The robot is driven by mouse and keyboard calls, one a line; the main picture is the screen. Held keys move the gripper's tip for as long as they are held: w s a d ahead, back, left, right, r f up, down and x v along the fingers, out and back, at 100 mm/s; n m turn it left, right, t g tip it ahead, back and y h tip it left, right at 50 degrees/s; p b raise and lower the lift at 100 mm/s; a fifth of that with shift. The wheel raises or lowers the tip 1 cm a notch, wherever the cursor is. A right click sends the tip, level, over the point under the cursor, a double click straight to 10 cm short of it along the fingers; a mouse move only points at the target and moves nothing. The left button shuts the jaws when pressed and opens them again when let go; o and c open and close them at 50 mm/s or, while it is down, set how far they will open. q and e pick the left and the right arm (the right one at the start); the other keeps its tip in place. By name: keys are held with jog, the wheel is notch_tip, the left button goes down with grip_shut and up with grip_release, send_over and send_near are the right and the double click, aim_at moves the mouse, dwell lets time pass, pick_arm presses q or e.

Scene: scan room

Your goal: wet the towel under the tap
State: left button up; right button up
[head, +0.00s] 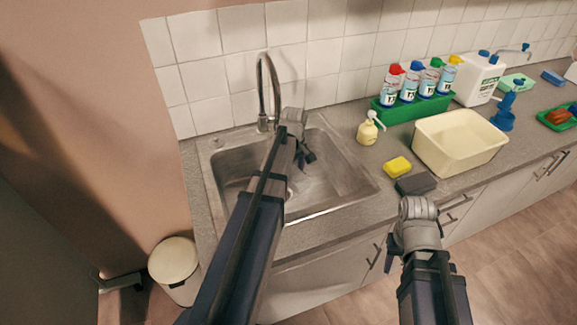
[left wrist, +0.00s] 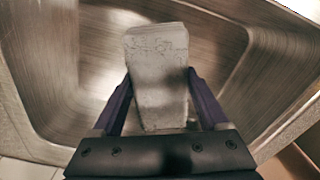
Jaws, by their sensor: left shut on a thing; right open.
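My left gripper (head: 304,157) reaches down into the steel sink (head: 345,182). In the left wrist view, this gripper (left wrist: 159,85) is shut on a pale grey folded towel (left wrist: 158,60), with a finger on each side of it. The towel is over the sink basin and cannot be made out in the head view. The curved metal tap (head: 262,85) stands at the back of the sink, just left of my left wrist. I see no clear water stream. My right gripper (head: 390,252) is open and empty in front of the counter edge.
A yellow sponge (head: 397,166), a dark block (head: 416,184), a soap pump bottle (head: 367,132) and a cream basin (head: 430,155) stand right of the sink. Behind are bottles in a green rack (head: 417,107) and a white canister (head: 479,80). A bin (head: 173,258) stands on the floor left.

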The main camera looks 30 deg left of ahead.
aim_at(295, 180)
pick_arm(q)
jog(key=shift+s+d, duration=1.05)
jog(key=shift+s, duration=0.2)
dwell(0.6)
jog(key=shift+s+d+r+p, duration=0.5)
jog(key=shift+s+r+p, duration=0.15)
jog(key=shift+r+p, duration=0.1)
jog(key=shift+s+d+r+p, duration=0.5)
jog(key=shift+s+r+p, duration=0.1)
jog(key=shift+r+p, duration=0.1)
jog(key=shift+s+d+r+p, duration=0.6)
jog(key=shift+s+r, duration=0.05)
jog(key=shift+s, duration=0.05)
pick_arm(e)
notch_tip(295, 180, up, 4)
pick_arm(q)
jog(key=shift+f, duration=0.1)
